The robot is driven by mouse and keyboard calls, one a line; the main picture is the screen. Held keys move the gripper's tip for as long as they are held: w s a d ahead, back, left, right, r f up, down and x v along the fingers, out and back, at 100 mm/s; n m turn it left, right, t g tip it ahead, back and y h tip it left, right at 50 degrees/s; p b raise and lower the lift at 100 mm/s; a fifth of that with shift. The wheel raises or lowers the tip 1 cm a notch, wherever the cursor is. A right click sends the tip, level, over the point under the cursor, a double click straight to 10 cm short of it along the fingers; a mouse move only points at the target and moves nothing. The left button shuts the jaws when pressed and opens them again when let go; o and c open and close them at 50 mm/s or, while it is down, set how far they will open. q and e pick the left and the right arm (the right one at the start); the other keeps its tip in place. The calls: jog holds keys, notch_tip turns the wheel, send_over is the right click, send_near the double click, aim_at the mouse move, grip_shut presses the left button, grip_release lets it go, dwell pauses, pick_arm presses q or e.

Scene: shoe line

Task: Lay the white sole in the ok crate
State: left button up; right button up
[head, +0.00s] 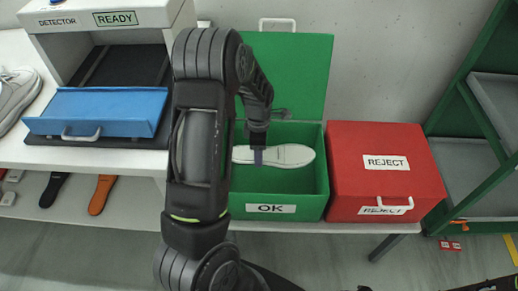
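The white sole (290,154) shows inside the green OK crate (313,207), its broad face toward the camera and its length running left to right. I cannot tell whether it rests on the crate floor or is held just above it. The crate's green lid (302,75) stands open at the back. My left gripper (258,158) points down into the crate, its bluish fingertip in front of the sole's left half. The finger gap is not visible, so I cannot tell whether it grips the sole. My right gripper is not clearly in view.
A red REJECT crate (350,150) stands shut right of the OK crate. The detector (75,20) reads READY, with its blue flap (100,108) lowered. A grey shoe (14,95) is at far left. Dark and orange soles (101,194) lie below. A green rack (457,110) stands right.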

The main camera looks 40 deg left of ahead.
pick_arm(q)
jog(key=shift+f+b, duration=5.1)
jog(key=shift+f, duration=2.6)
jog(key=o, duration=1.7)
jog(key=shift+r, duration=0.1)
notch_tip(320, 180, up, 8)
jog(key=p, duration=0.1)
jog(key=shift+p, duration=0.3)
